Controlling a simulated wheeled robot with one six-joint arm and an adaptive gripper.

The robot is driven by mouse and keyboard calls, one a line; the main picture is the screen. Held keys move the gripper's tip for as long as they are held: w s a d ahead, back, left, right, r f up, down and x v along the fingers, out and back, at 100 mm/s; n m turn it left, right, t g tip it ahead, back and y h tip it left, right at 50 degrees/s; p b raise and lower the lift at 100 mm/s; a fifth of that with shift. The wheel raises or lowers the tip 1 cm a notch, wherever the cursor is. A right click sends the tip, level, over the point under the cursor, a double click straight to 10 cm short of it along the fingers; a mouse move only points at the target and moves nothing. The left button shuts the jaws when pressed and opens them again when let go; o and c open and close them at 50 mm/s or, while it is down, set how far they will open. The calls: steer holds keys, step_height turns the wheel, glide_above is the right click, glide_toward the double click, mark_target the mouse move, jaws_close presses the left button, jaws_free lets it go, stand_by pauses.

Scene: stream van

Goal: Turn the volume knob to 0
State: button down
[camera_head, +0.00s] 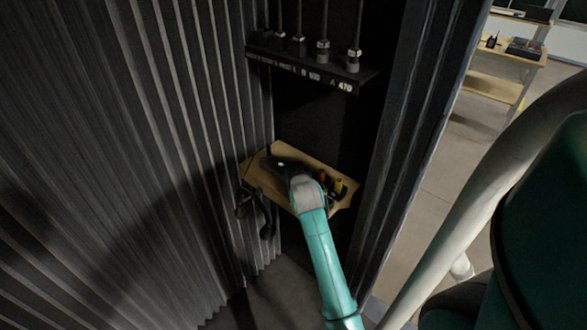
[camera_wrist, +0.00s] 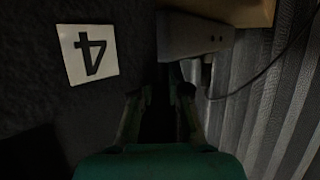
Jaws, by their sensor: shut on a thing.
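My gripper (camera_head: 284,172) reaches over a small wooden shelf (camera_head: 316,159) in the dark corner, partly hidden behind my grey wrist in the head view. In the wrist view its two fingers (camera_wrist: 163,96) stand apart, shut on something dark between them. Shadow hides that thing's shape, and I cannot make out a volume knob or its setting. A grey box-shaped device (camera_wrist: 196,35) is just beyond the fingertips, with a small pale part under its edge close to the right finger.
A dark rack (camera_head: 305,68) with several upright plugs hangs above the shelf. Small orange and yellow items (camera_head: 338,186) stand at the shelf's right side. Corrugated walls close in on the left. A white label marked 4 (camera_wrist: 88,54) is on the dark surface. A cable runs at right.

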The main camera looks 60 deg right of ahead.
stand_by(0.4)
steer(key=c, duration=1.1)
jaws_free()
steer(key=v, duration=1.2)
